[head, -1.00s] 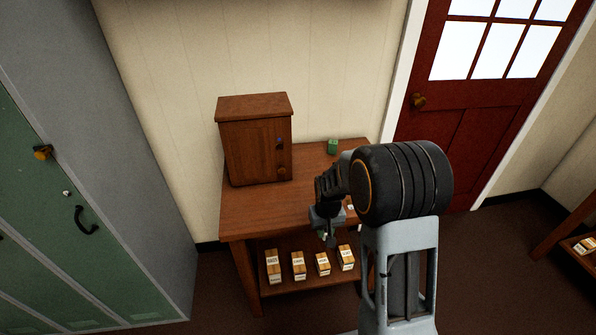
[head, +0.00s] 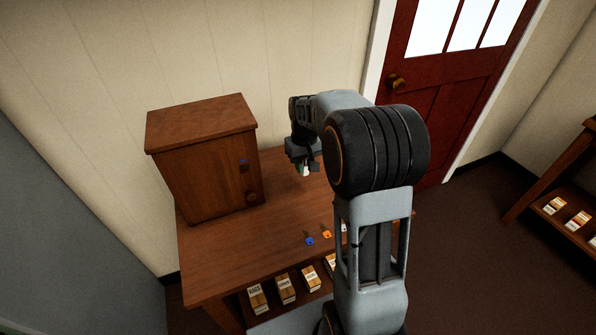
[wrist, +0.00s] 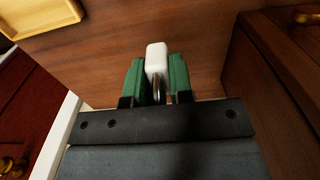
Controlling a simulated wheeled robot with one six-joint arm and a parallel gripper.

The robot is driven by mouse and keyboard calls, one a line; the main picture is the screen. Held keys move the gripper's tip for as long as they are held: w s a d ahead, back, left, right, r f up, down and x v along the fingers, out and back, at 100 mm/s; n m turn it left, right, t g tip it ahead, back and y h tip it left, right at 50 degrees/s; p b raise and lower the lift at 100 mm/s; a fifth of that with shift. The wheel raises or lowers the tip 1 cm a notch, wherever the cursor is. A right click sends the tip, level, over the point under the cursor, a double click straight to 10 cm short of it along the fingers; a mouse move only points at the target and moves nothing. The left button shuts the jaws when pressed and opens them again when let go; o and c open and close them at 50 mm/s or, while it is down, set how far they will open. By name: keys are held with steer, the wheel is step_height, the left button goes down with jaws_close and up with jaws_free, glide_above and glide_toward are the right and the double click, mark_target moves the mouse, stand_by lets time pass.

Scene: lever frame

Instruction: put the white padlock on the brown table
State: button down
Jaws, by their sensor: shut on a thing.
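The white padlock (wrist: 157,58) is between the green fingertips of my gripper (wrist: 156,80) in the wrist view, with its metal shackle toward the gripper. In the head view my gripper (head: 304,168) is above the brown table (head: 225,255), right of the wooden cabinet, with a small bit of white at its tips. The gripper is shut on the padlock. I cannot tell from these frames whether the padlock touches the tabletop.
A wooden cabinet (head: 208,165) with a small blue item on its front stands on the table's left. Blue (head: 310,241) and orange (head: 327,234) small items lie near the front edge. Labelled boxes (head: 286,289) sit on the lower shelf. The tabletop's left front is clear.

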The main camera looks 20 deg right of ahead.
glide_above(302, 177)
steer(key=s, duration=0.1)
steer(key=f, duration=0.6)
steer(key=shift+s+a, duration=0.1)
steer(key=shift+a, duration=0.2)
steer(key=shift+w+d+f+p, duration=0.3)
steer(key=shift+w+f, duration=0.2)
steer(key=shift+f, duration=0.1)
steer(key=shift+w+f, duration=0.1)
steer(key=shift+f, duration=1.5)
steer(key=shift+f, duration=0.2)
steer(key=c, duration=1)
jaws_free()
